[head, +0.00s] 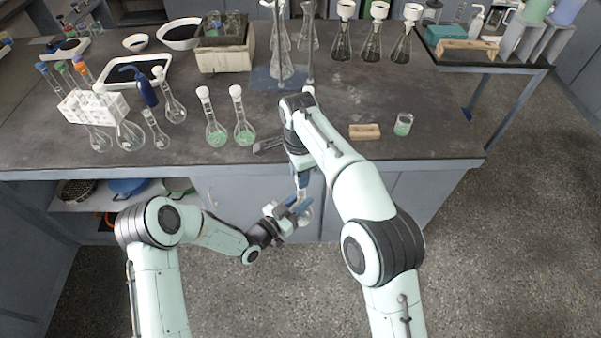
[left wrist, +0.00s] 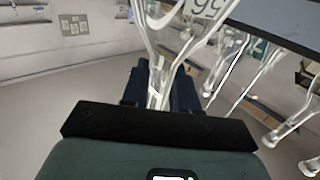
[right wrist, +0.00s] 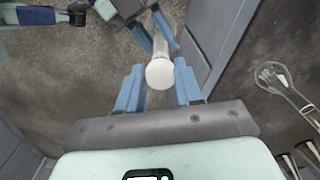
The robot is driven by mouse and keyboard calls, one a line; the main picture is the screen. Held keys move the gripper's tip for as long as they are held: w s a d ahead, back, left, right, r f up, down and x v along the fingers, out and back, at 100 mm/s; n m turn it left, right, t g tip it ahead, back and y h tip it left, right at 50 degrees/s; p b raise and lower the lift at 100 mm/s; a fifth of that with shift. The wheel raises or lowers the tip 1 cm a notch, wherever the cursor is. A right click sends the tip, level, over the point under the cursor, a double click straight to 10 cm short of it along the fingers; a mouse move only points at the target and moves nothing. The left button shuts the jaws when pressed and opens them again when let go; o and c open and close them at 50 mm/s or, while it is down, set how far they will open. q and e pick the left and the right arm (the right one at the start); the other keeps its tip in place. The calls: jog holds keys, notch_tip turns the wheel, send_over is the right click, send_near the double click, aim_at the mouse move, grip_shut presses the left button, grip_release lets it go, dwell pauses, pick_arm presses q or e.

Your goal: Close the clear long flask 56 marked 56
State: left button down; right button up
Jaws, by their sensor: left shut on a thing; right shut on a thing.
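The clear long flask 56 (head: 306,217) is in front of the bench, below its top. Its label, partly cut off, shows in the left wrist view (left wrist: 208,7). My left gripper (head: 297,207) is shut on its neck, which lies between the dark fingers in the left wrist view (left wrist: 160,88). My right gripper (head: 302,184) is shut on a white stopper (right wrist: 160,74) at the flask's mouth, and the blue fingers sit on either side of it. I cannot tell whether the stopper is seated in the neck. My right arm partly hides the flask.
The dark bench top (head: 330,120) carries two stoppered flasks with green contents (head: 216,132), a white rack (head: 92,105) with tubes, several loose flasks, a small wooden block (head: 364,131) and a beaker (head: 403,124). The bench front (head: 245,200) is close behind my grippers. The floor in front is clear.

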jog(key=m, duration=0.7)
jog(key=shift+w, duration=0.15)
jog(key=m, duration=0.4)
jog(key=shift+w+m, duration=0.1)
jog(key=shift+m, duration=0.3)
jog(key=m, duration=0.4)
jog(key=shift+d, duration=0.1)
jog(key=o, duration=1.1)
jog(key=shift+r, duration=3.65)
